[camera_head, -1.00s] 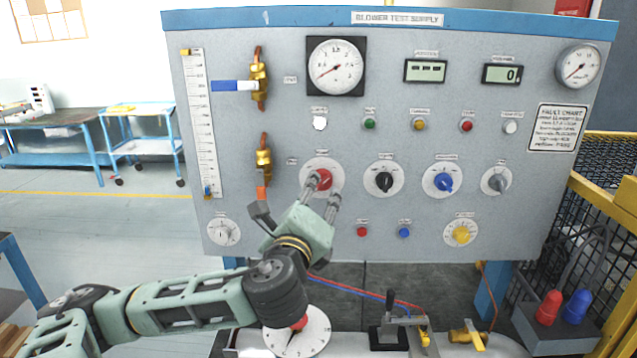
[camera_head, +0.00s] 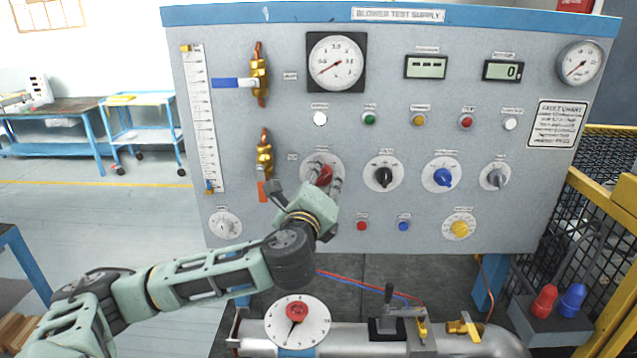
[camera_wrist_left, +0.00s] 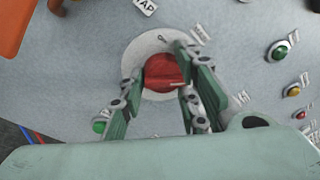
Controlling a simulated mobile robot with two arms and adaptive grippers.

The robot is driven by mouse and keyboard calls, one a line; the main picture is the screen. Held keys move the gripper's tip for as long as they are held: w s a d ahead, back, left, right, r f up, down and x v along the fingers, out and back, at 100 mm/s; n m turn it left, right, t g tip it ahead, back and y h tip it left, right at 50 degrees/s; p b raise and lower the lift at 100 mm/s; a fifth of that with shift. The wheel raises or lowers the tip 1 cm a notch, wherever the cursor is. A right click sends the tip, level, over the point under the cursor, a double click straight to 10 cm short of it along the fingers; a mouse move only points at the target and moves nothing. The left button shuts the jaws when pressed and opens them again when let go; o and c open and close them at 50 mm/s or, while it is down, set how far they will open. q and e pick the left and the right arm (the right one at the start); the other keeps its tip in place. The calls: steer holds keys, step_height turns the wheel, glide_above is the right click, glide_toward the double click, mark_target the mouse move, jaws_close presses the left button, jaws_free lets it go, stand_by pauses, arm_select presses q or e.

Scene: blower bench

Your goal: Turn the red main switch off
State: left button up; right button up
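The red main switch (camera_head: 325,172) is a red knob on a round pale plate, left of centre on the grey panel. In the left wrist view the red knob (camera_wrist_left: 166,72) sits between the fingers of my left gripper (camera_wrist_left: 155,66). In the head view my left gripper (camera_head: 325,176) reaches it from below. Its fingers are apart, one on each side of the knob. The right finger overlaps the knob's edge, and a narrow gap shows on the left. Contact and the switch's exact setting cannot be told. My right gripper is not in view.
Black (camera_head: 384,175), blue (camera_head: 443,176) and grey (camera_head: 496,177) knobs line up to the right. A brass valve with an orange handle (camera_head: 263,191) is close on the left. Below stands a white dial with a red centre (camera_head: 297,312). Indicator lamps sit above.

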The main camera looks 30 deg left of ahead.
arm_select(q)
steer(key=shift+f, duration=0.2)
steer(key=c, duration=0.5)
